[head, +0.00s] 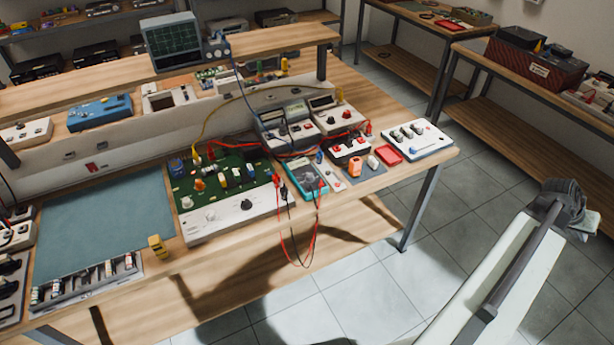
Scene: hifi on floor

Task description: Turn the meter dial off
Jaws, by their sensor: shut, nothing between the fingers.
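A teal handheld meter (306,178) lies on the wooden workbench, right of a green circuit board. My gripper (568,204) is at the right of the view, out over the tiled floor. It is shut and empty, well apart from the meter and the bench.
The green board (230,180) with knobs stands left of the meter. A white switch panel (417,138), a red tray (388,155) and bench instruments (285,127) stand right and behind. A blue mat (105,220) covers the left. Floor between bench and gripper is clear.

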